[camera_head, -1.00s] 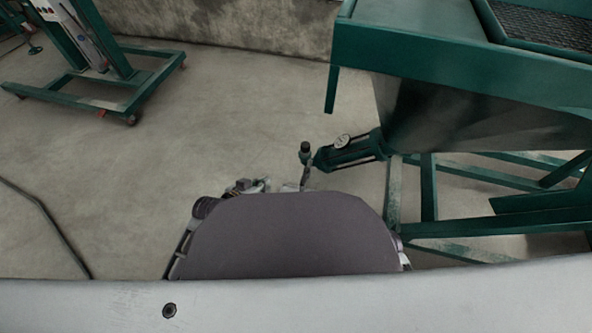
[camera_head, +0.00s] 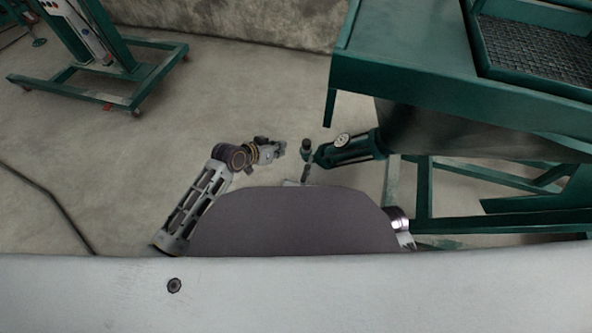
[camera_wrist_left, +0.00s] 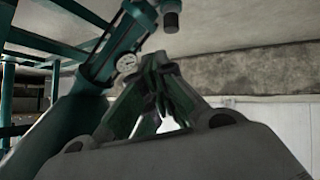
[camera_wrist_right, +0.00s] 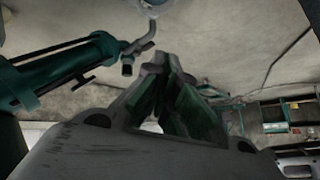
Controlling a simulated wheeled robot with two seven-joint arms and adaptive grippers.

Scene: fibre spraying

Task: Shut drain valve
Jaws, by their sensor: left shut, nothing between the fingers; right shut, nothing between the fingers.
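The green drain pipe (camera_head: 352,149) slants out from under the machine, with a round white gauge (camera_head: 342,139) on it. A dark knob (camera_head: 306,146) and a thin downward spout (camera_head: 306,172) are at its free end. My left gripper (camera_head: 279,149) is shut and empty, just left of the knob and apart from it. The left wrist view shows its tips (camera_wrist_left: 160,62) with the pipe (camera_wrist_left: 128,42) and gauge (camera_wrist_left: 127,63) beyond. My right gripper (camera_wrist_right: 158,62) is shut and empty; in the head view my body hides it. The right wrist view shows the pipe (camera_wrist_right: 70,65) and a dark handle (camera_wrist_right: 127,67) close by.
The green machine (camera_head: 420,65) with a mesh tray stands at the right, its legs (camera_head: 425,190) below. A green wheeled frame (camera_head: 110,80) is at the far left. A dark cable (camera_head: 50,205) lies on the floor. Open concrete floor lies between.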

